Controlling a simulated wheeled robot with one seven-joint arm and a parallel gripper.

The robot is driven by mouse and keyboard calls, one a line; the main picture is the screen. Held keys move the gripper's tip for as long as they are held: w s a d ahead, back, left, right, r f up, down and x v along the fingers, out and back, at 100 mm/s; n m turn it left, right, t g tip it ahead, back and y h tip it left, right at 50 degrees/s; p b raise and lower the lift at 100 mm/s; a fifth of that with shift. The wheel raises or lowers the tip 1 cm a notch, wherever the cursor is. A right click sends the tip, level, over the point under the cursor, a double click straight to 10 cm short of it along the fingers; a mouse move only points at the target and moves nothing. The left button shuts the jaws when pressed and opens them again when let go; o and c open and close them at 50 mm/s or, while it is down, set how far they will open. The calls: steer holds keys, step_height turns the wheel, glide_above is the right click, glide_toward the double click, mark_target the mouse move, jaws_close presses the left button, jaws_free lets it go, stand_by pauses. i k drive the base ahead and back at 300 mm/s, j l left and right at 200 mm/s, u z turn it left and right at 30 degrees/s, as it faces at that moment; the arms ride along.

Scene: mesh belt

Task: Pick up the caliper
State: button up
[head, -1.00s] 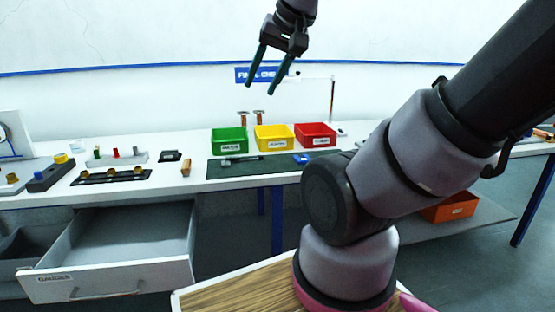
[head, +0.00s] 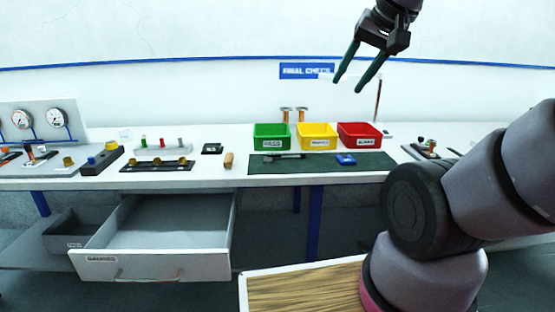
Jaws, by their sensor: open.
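A thin grey tool that looks like the caliper (head: 284,157) lies flat on the left part of the dark green mat (head: 320,168), in front of the green bin. It is small in the head view, so its jaws and scale cannot be made out. My gripper (head: 348,87) is open and empty, its two dark fingers pointing down. It is high in the picture, above and to the right of the tool, and well apart from it.
Green (head: 271,143), yellow (head: 317,143) and red (head: 360,142) bins stand behind the mat. A blue object (head: 346,159) lies on the mat's right side. An open drawer (head: 155,265) juts out below the table at left. A tan block (head: 228,160) stands left of the mat.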

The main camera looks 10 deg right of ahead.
mark_target(303, 155)
steer(key=i+l+u, duration=0.1)
steer(key=i, duration=0.4)
steer(key=i+l, duration=0.2)
steer(key=i, duration=0.35)
steer(key=u, duration=0.05)
